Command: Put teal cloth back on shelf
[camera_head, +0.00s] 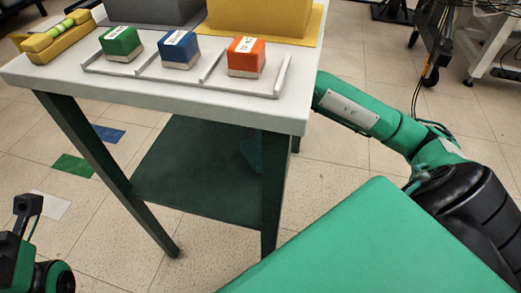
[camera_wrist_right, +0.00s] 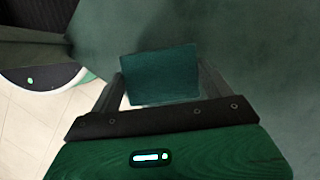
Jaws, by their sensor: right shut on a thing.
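The teal cloth (camera_wrist_right: 160,82) shows as a flat teal rectangle in the right wrist view. It lies between the two dark fingers of my right gripper (camera_wrist_right: 161,76), which is shut on it. The dark green lower shelf (camera_head: 190,172) sits under the white table. In the head view my right arm reaches behind the table's right side. A small teal patch shows over the shelf near the front right leg, partly hidden; I cannot tell whether it is the cloth or my gripper. The wrist view shows a dark green surface around the cloth. Part of my left arm shows at lower left; its jaws are unclear.
The white tabletop (camera_head: 40,76) carries a rack (camera_head: 180,84) with green (camera_head: 120,42), blue (camera_head: 179,50) and orange (camera_head: 246,57) blocks. Dark table legs (camera_head: 271,190) frame the shelf. Coloured floor patches (camera_head: 74,165) lie left. A cart (camera_head: 492,45) stands at the upper right.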

